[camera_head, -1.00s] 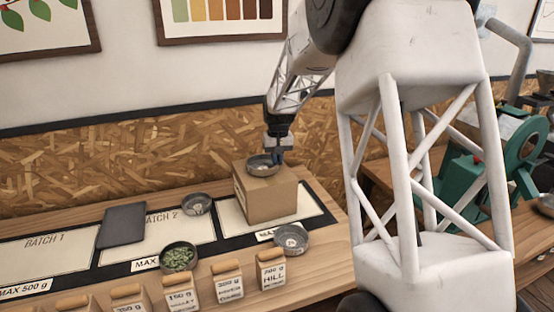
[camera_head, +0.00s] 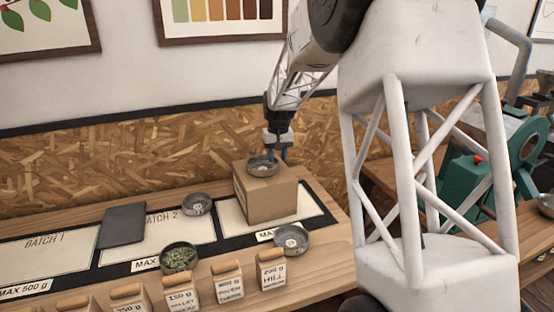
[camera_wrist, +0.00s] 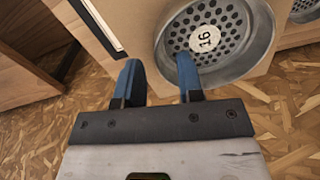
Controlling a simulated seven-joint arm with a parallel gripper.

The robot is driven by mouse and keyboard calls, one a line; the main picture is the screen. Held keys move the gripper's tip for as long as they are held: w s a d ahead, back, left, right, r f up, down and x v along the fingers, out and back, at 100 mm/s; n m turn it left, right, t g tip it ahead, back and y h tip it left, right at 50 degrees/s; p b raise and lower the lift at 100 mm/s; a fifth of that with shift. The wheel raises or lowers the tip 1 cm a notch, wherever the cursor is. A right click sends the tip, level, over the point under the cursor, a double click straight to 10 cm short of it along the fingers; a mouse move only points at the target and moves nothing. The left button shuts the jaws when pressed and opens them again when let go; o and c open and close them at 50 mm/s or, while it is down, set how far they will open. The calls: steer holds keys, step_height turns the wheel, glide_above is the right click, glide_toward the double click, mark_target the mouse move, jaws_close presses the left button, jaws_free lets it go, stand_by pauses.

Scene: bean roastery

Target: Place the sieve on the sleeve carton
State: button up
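The sleeve carton (camera_head: 270,202) is a plain brown box standing on the right part of the bench mat. A round grey metal sieve (camera_head: 262,167) sits on its top, near the back edge. In the wrist view this sieve (camera_wrist: 207,38) has a perforated floor and a white label reading 16. My gripper (camera_head: 277,156) is at the sieve's back right side in the head view. In the wrist view its blue fingers (camera_wrist: 160,75) are spread apart at the sieve's rim, the left one outside and the right one overlapping the rim. Neither appears to squeeze the wall.
Other round pans stand on the bench: a grey one (camera_head: 197,204), one at the front right (camera_head: 292,240), and one filled with green beans (camera_head: 179,257). A dark flat slab (camera_head: 122,225) lies at left. Several labelled boxes (camera_head: 228,282) line the front edge.

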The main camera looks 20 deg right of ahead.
step_height(320, 180, up, 11)
steer(key=shift+d+f, duration=0.15)
stand_by(0.4)
stand_by(0.6)
steer(key=s+a+r, duration=0.1)
steer(key=s+a, duration=0.2)
steer(key=s, duration=0.5)
steer(key=s+a+r+t, duration=0.1)
steer(key=s+a+r, duration=0.15)
steer(key=s, duration=0.55)
steer(key=s+a+r, duration=0.1)
steer(key=s+a, duration=0.2)
steer(key=s, duration=0.6)
steer(key=s+a+f, duration=0.2)
steer(key=s+f, duration=0.2)
steer(key=s, duration=0.7)
steer(key=s+a+f+n+t, duration=0.1)
steer(key=s+a+f, duration=0.1)
steer(key=s, duration=1)
steer(key=shift+s+a+f+t+h, duration=0.2)
steer(key=shift+f+t+h, duration=0.1)
steer(key=shift+f, duration=0.55)
